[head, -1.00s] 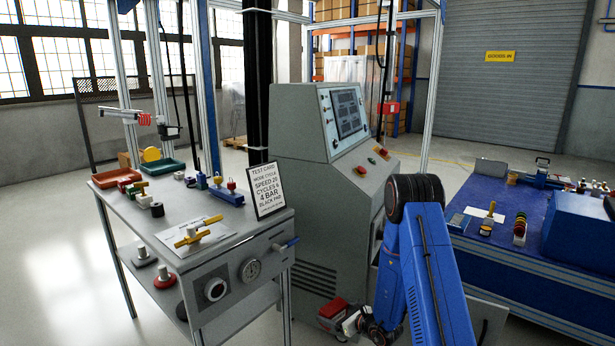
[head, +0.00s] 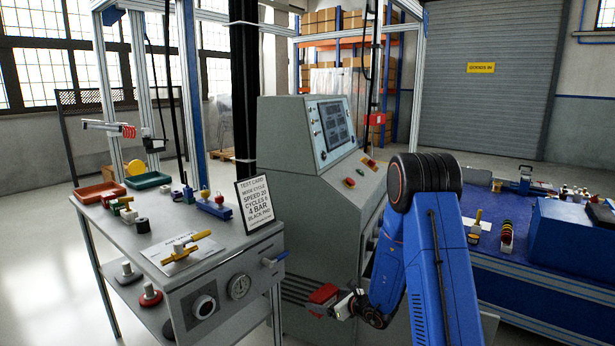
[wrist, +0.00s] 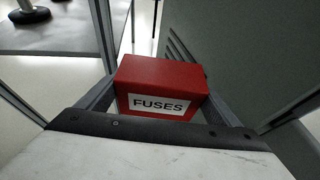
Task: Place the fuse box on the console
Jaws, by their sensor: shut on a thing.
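The fuse box is a red box with a white "FUSES" label. My gripper (wrist: 160,95) is shut on the fuse box (wrist: 165,75), with one finger at each side of it in the wrist view. In the head view the fuse box (head: 323,294) is low in front of the console, below its top, and my gripper (head: 343,304) is at its right. The console (head: 300,190) is a grey-green cabinet with a sloped screen panel and a lower ledge with red and yellow buttons. The fuse box is apart from the ledge.
A grey bench (head: 135,222) with trays, valves and a test card (head: 254,203) stands left of the console. A blue-topped table (head: 468,250) with tools and a blue box (head: 570,238) is at the right. My blue arm covers the console's right side.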

